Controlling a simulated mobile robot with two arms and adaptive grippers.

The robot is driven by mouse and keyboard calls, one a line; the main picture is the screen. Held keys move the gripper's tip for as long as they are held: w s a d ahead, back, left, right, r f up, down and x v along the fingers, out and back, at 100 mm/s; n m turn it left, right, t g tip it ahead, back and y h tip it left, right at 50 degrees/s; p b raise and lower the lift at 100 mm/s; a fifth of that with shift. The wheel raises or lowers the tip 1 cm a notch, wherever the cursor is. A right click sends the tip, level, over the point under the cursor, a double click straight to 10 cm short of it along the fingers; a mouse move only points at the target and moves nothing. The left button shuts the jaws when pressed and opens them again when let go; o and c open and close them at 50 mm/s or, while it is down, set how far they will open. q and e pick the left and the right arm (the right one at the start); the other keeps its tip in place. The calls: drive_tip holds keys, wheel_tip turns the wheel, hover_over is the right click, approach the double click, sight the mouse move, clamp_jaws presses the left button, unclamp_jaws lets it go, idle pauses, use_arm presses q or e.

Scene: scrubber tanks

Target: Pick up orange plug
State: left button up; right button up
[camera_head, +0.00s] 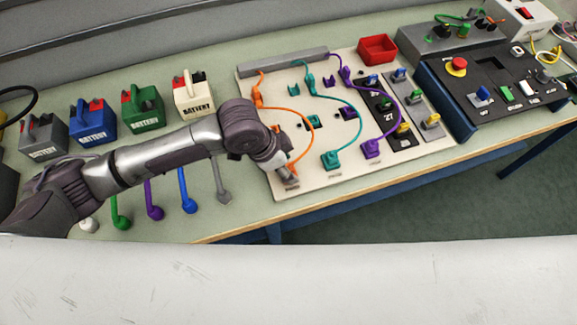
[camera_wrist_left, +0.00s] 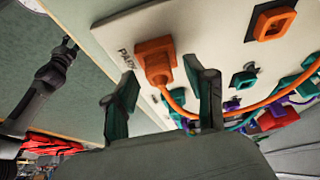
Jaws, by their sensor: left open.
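The orange plug (camera_wrist_left: 156,56) sits on the pale board next to printed lettering in the left wrist view, with its orange cable (camera_wrist_left: 178,104) running from it. My left gripper (camera_wrist_left: 163,76) is open, one finger on each side of the plug's line, and the plug shows just beyond the fingertips. I cannot tell whether they touch it. In the head view my left gripper (camera_head: 287,173) is over the board's front left corner and hides this plug. The orange cable (camera_head: 309,140) curves from there to the upper left.
The board (camera_head: 330,185) also bears a teal plug (camera_head: 330,160), a purple plug (camera_head: 371,148) and their cables, close to the right of my gripper. An orange socket (camera_wrist_left: 273,22) is nearby. Several batteries stand at the left; a red bin (camera_head: 377,49) is at the back.

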drive_tip(key=shift+s, duration=0.25)
use_arm(q)
clamp_jaws()
drive_tip(key=shift+r, duration=0.5)
wheel_tip(320, 180, up, 3)
drive_tip(key=shift+w+f+b, duration=0.1)
drive_tip(key=shift+b, duration=0.4)
drive_tip(key=s+d+r, duration=0.7)
drive_tip(key=s+d, duration=0.1)
drive_tip(key=shift+d+r, duration=0.15)
drive_tip(key=shift+d, duration=0.2)
use_arm(e)
drive_tip(key=shift+a+f, duration=0.1)
drive_tip(key=shift+f, duration=0.65)
